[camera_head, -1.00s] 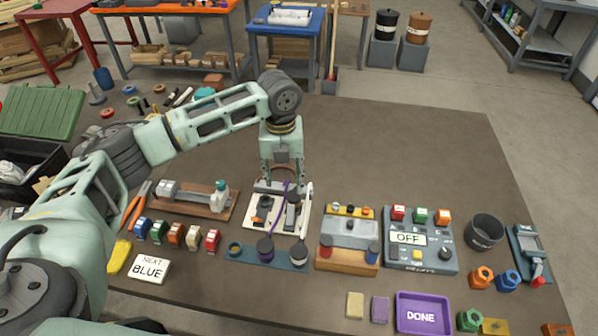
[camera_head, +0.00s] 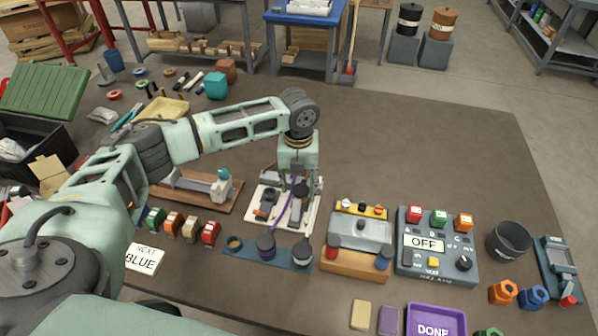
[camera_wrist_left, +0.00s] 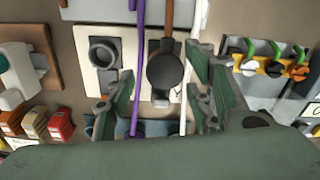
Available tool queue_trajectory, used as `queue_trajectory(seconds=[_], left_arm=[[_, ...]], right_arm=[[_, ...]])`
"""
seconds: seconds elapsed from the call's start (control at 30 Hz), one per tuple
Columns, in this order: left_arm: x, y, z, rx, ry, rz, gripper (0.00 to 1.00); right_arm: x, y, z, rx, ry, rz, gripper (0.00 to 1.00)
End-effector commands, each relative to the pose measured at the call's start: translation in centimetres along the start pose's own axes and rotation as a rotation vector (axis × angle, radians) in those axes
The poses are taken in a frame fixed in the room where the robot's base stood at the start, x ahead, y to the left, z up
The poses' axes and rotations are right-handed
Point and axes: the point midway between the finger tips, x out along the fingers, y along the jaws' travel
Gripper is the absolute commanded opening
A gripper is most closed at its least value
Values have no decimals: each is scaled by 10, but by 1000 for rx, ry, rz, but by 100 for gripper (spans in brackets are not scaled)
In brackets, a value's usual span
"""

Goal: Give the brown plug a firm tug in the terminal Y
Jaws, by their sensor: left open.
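The white terminal board (camera_head: 258,218) lies mid-table. In the left wrist view it carries an empty-looking dark round socket (camera_wrist_left: 103,53) at left and a dark round plug (camera_wrist_left: 164,71) with a brown cord (camera_wrist_left: 169,22) at right. My left gripper (camera_head: 300,192) points down over the board's right part. In the left wrist view its fingers (camera_wrist_left: 160,100) are open, one on each side of the dark plug, with no clear contact. The purple cord (camera_wrist_left: 137,70) and white cord (camera_wrist_left: 190,62) run close by the fingers. I cannot read a Y label. My right gripper is not in view.
A blue strip (camera_head: 250,256) with a purple plug (camera_head: 266,243) and a grey plug (camera_head: 302,250) stands in front of the board. A wooden block with a grey box (camera_head: 360,232) is close on the right.

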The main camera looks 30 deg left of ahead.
Motion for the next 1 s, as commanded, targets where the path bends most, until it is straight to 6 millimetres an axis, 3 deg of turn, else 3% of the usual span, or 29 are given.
queue_trajectory(seconds=[0.2,0.53,1.0], left_arm=[[22,0,0,-1,0,1,49],[26,0,0,0,-1,1,49],[25,0,0,-1,-1,2,7]], right_arm=[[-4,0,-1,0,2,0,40],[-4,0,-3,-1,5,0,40],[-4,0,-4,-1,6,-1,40]])
